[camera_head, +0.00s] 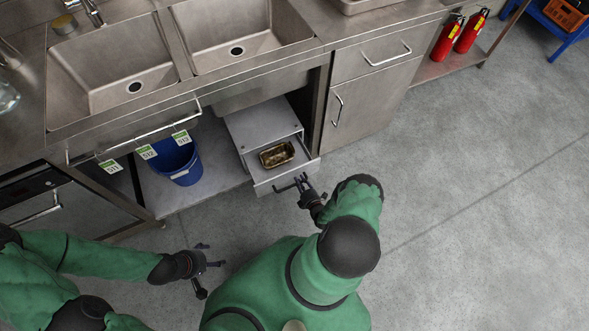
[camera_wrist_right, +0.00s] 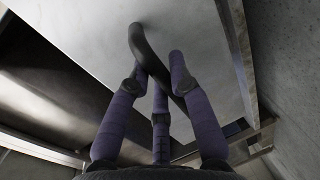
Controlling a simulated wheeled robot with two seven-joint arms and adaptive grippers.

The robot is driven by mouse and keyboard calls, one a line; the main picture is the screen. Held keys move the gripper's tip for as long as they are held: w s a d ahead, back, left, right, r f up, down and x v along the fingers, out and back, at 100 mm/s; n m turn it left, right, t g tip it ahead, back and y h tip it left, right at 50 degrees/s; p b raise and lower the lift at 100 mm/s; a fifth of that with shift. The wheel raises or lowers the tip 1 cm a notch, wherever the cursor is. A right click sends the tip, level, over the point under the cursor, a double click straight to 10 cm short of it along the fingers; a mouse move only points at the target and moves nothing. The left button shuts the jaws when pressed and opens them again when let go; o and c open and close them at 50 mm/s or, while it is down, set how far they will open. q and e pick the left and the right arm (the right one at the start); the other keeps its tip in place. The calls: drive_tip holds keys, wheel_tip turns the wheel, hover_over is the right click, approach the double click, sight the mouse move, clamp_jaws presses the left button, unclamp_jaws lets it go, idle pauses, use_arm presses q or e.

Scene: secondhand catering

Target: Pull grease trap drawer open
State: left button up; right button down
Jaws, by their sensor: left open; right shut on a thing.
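The grease trap drawer (camera_head: 268,182) is a light grey drawer under the right sink, in a grey box (camera_head: 262,124). It stands pulled partly out, and a small brown-stained tray (camera_head: 277,154) shows inside it. My right gripper (camera_head: 301,184) is at the drawer's front and shut on its dark handle (camera_head: 284,188). In the right wrist view my fingers (camera_wrist_right: 158,85) close around the curved dark handle (camera_wrist_right: 148,58), in front of the pale drawer front (camera_wrist_right: 90,35). My left gripper (camera_head: 204,262) is open and empty above the floor, apart from the counter.
A blue bucket (camera_head: 175,160) stands on the low shelf left of the drawer. A cabinet door (camera_head: 365,105) is to the right. Red extinguishers (camera_head: 447,38) stand further right. Open grey floor (camera_head: 480,200) lies in front and to the right.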

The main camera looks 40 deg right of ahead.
drive_tip(key=shift+f+v, duration=0.2)
drive_tip(key=shift+v, duration=0.8)
drive_tip(key=shift+f+v, duration=0.2)
drive_tip(key=shift+v, duration=0.75)
drive_tip(key=c, duration=1.1)
unclamp_jaws()
drive_tip(key=v, duration=1.2)
drive_tip(key=shift+s+f, duration=0.1)
drive_tip(key=shift+s, duration=0.1)
